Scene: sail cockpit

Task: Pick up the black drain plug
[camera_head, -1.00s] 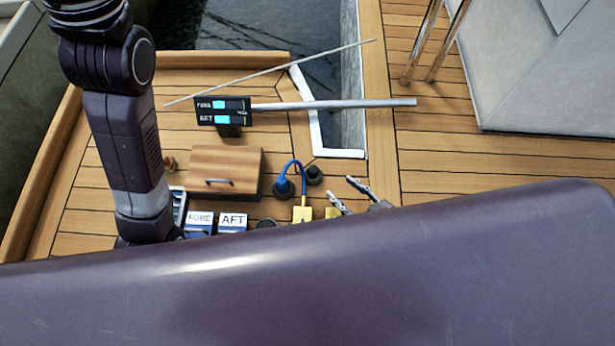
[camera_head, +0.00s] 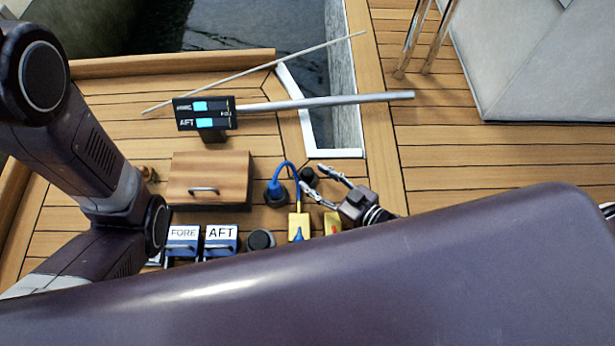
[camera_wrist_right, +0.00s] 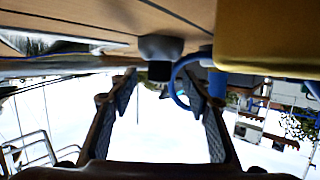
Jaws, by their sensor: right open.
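A yellow box (camera_head: 299,226), FORE (camera_head: 183,240) and AFT (camera_head: 221,239) boxes, a dark round cap (camera_head: 261,239) and a wooden hatch (camera_head: 209,178) are nearby.

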